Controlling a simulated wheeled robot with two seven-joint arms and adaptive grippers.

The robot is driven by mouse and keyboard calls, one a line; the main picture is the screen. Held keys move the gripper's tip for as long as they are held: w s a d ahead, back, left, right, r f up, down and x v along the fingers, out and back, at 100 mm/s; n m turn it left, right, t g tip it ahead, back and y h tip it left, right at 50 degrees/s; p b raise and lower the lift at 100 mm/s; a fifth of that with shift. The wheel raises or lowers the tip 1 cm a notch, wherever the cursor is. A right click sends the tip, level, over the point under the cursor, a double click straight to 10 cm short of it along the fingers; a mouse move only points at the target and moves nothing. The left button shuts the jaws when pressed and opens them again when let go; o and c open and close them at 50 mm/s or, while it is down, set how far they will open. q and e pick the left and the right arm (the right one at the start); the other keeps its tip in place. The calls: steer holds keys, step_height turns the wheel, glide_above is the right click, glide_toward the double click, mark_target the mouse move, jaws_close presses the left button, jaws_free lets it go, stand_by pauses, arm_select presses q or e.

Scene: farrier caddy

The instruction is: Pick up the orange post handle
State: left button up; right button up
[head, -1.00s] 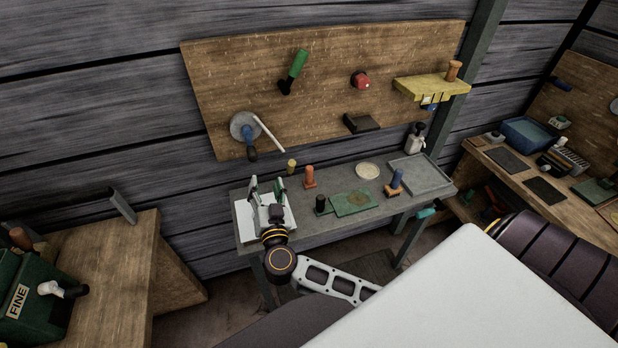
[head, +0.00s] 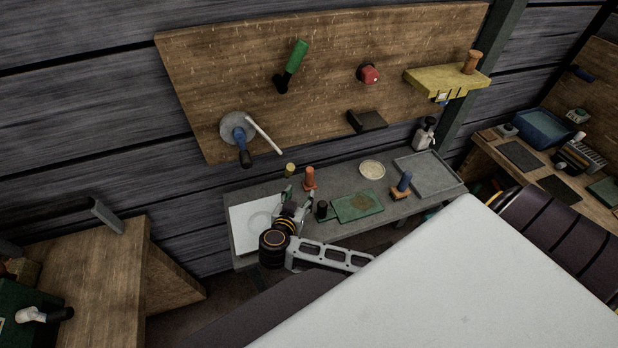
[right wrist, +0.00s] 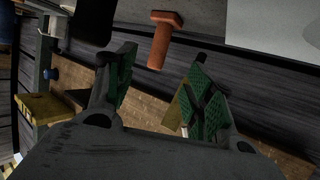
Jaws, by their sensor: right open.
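The orange post handle (head: 310,178) stands upright on a flat base near the back of the grey bench (head: 330,226). In the right wrist view, the orange post handle (right wrist: 163,40) lies beyond the fingertips, a little above the gap between the green-padded fingers. My right gripper (head: 296,199) is open and empty, just in front of the handle and slightly left of it. It also shows in the right wrist view (right wrist: 160,85), with its fingers apart and not around the handle. My left gripper is not in view.
A black knob (head: 321,209) and a green plate (head: 358,206) are right of my gripper. A small yellow post (head: 290,169) is behind it and a white sheet (head: 250,228) to the left. A blue handle (head: 404,181) and grey tray (head: 430,174) are farther right.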

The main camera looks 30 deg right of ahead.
mark_target(308, 178)
steer(key=shift+x, duration=4.2)
steer(key=shift+d, duration=0.15)
steer(key=shift+p+x, duration=0.4)
steer(key=shift+x, duration=2.15)
steer(key=shift+r, duration=0.1)
jaws_close()
steer(key=shift+s+r, duration=0.1)
